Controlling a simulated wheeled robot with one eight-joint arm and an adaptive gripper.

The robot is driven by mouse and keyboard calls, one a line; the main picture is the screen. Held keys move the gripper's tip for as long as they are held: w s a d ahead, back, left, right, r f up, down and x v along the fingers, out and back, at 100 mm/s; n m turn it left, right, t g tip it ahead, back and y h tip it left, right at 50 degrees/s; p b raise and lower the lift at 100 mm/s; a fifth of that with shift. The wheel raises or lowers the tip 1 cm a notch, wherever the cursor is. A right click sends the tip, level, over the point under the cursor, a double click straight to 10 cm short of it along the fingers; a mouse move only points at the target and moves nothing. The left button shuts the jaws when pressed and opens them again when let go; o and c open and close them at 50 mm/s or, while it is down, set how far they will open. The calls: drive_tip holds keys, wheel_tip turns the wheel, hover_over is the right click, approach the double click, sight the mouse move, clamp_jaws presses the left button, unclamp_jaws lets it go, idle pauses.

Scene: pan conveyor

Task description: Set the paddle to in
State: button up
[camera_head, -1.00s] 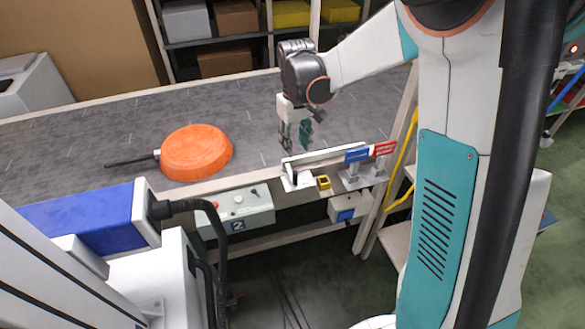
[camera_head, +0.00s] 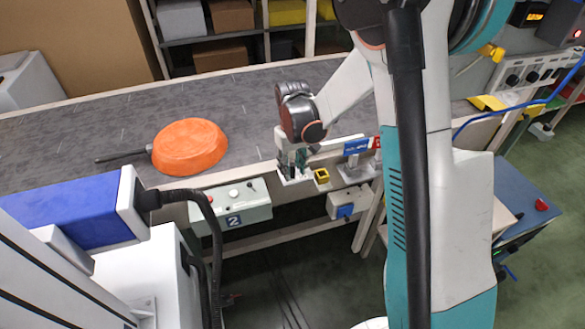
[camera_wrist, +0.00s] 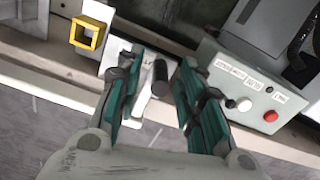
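The paddle (camera_head: 330,147) is a white bar along the belt's front edge, beside a blue label (camera_head: 356,146) and partly hidden by my arm in the head view. In the wrist view the white bar (camera_wrist: 146,97) runs between my fingers, with a dark upright cylinder (camera_wrist: 160,77) near its end. My gripper (camera_head: 294,166) is at the paddle's left end. The wrist view shows my gripper (camera_wrist: 160,92) open, one finger on each side of the bar and cylinder. I cannot tell whether the fingers touch them.
An orange pan (camera_head: 190,147) lies on the grey conveyor belt (camera_head: 70,135), its handle pointing left. A control box (camera_head: 232,203) with a red button and a yellow square fitting (camera_head: 321,176) are on the front side. The belt between pan and gripper is clear.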

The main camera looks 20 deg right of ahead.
clamp_jaws()
drive_tip(key=shift+d+n, duration=0.35)
drive_tip(key=shift+n, duration=0.05)
drive_tip(key=shift+w+d+n, duration=0.15)
drive_tip(key=shift+d+n, duration=0.65)
drive_tip(key=shift+d, duration=0.05)
drive_tip(key=d+n, duration=0.1)
drive_tip(key=w+d+n, duration=0.1)
drive_tip(key=d+n, duration=0.1)
drive_tip(key=shift+w+d+r, duration=0.1)
drive_tip(key=shift+w+d, duration=0.35)
